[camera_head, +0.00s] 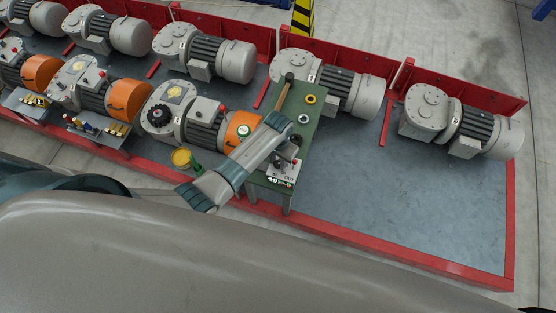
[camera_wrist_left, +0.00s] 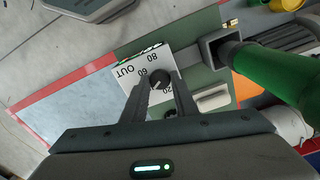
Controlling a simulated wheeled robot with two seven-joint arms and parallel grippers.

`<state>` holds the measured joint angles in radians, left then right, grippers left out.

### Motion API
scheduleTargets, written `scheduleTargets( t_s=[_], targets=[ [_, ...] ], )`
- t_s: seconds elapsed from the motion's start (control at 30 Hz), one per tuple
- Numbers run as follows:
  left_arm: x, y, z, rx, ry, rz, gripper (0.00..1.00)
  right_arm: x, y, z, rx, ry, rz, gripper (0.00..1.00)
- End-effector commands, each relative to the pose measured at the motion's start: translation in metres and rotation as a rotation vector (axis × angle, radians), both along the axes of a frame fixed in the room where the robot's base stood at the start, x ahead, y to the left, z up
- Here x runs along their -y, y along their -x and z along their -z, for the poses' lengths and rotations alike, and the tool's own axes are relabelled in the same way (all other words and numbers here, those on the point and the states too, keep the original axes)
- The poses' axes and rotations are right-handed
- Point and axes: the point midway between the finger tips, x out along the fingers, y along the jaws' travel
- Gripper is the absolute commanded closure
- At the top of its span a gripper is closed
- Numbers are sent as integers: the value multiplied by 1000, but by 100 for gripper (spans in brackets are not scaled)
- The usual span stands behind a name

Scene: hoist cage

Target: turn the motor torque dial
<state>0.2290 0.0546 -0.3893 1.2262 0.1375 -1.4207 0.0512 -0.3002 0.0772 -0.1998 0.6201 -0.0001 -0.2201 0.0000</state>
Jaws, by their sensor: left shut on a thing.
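The torque dial (camera_wrist_left: 158,77) is a small black knob with a light pointer mark, on a white plate (camera_wrist_left: 133,68) printed with 60, 80 and OUT. My left gripper (camera_wrist_left: 160,84) has one finger on each side of the knob and is shut on it. The fingers hide part of the dial and its scale. In the head view my left gripper (camera_head: 287,163) is over the white plate (camera_head: 281,178) at the near end of the green bench; the knob is mostly hidden there. My right gripper is not in view.
A green handle (camera_wrist_left: 285,77) is close right of the dial in the wrist view. Grey motors (camera_head: 462,124) line the red rail; the right floor is clear.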

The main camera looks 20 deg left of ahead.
Motion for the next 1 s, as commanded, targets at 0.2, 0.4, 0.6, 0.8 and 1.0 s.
scheduleTargets(
  t_s=[0.2, 0.4, 0.6, 0.8, 1.0],
  targets=[
    [0, 0, 0, 0, 0, -1, 96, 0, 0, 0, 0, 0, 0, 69],
    [0, 0, 0, 0, 0, -2, 55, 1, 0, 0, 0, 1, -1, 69],
    [0, 0, 0, 0, 0, -2, 55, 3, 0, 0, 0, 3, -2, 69],
    [0, -1, -5, 2, 1, -2, 55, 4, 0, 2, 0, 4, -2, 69],
    [0, -1, -21, 3, 1, -2, 55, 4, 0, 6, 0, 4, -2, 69]
  ],
)
